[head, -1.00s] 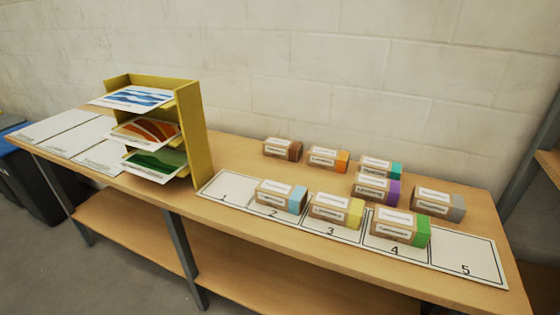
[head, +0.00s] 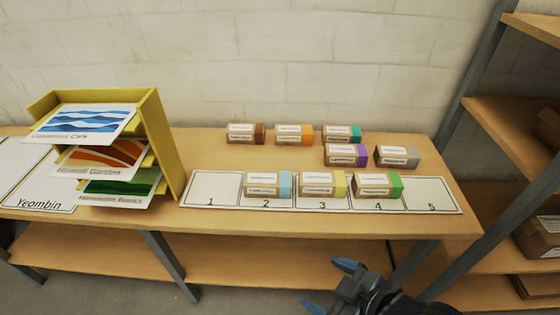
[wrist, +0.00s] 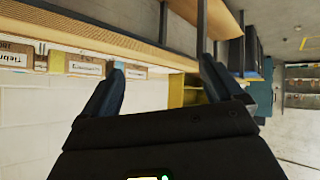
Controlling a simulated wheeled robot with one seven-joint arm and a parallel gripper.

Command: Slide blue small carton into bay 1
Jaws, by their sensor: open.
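The small carton with a light-blue end (head: 268,184) lies on bay 2 of the numbered strip, its blue end to the right. Bay 1 (head: 212,187), directly left of it, is empty. My gripper (head: 328,284) is open and empty, low in front of the table's front edge, well apart from the carton. In the wrist view my gripper (wrist: 160,85) shows two spread dark-blue fingers with nothing between them. Several cartons show sideways at the left of that view; I cannot tell if the blue one is among them.
A yellow-ended carton (head: 323,184) is on bay 3 and a green-ended carton (head: 377,186) on bay 4. Bay 5 (head: 432,196) is empty. Several other cartons stand behind. A yellow shelf rack (head: 165,145) with prints borders bay 1; a metal-post shelf (head: 463,85) stands right.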

